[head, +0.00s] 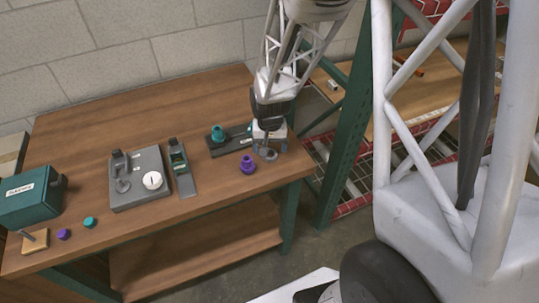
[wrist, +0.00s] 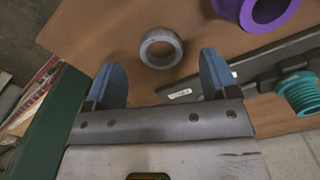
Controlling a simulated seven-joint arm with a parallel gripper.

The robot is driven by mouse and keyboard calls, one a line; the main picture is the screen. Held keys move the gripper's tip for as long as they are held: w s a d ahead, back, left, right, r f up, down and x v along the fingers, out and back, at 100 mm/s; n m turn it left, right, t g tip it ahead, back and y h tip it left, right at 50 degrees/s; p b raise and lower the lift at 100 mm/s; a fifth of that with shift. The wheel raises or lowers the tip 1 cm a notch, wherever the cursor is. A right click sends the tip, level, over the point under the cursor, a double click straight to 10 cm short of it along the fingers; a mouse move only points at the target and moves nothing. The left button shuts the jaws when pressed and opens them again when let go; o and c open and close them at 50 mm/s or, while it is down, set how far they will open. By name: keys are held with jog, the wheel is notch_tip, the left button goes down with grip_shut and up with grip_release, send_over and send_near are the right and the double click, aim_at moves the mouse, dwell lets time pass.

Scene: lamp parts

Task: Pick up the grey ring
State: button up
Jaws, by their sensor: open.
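The grey ring (wrist: 161,64) lies on the wooden table in the wrist view, just beyond the fingertips and about midway between them. In the head view the ring (head: 268,154) is small, right below my gripper near the table's right end. My gripper (wrist: 160,75) is open, with its two blue fingers apart on either side and nothing between them. In the head view my gripper (head: 268,146) points down over the ring; how high it is cannot be told exactly.
A purple part (head: 248,165) stands just left of the ring. A dark plate (head: 228,147) with a teal threaded part (head: 217,133) lies behind. A grey board (head: 125,198), a teal box (head: 28,197) and small caps are further left. A green post (head: 348,120) stands right of the table.

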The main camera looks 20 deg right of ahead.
jog(key=shift+f, duration=1.65)
jog(key=c, duration=1)
jog(key=shift+r, duration=0.15)
jog(key=shift+r, duration=0.8)
jog(key=shift+s+r, duration=0.1)
jog(key=shift+r, duration=0.85)
jog(key=s+a+r, duration=0.1)
jog(key=s+a, duration=0.1)
jog(key=s, duration=1.3)
jog(key=shift+s, duration=0.25)
jog(key=shift+a+r, duration=0.1)
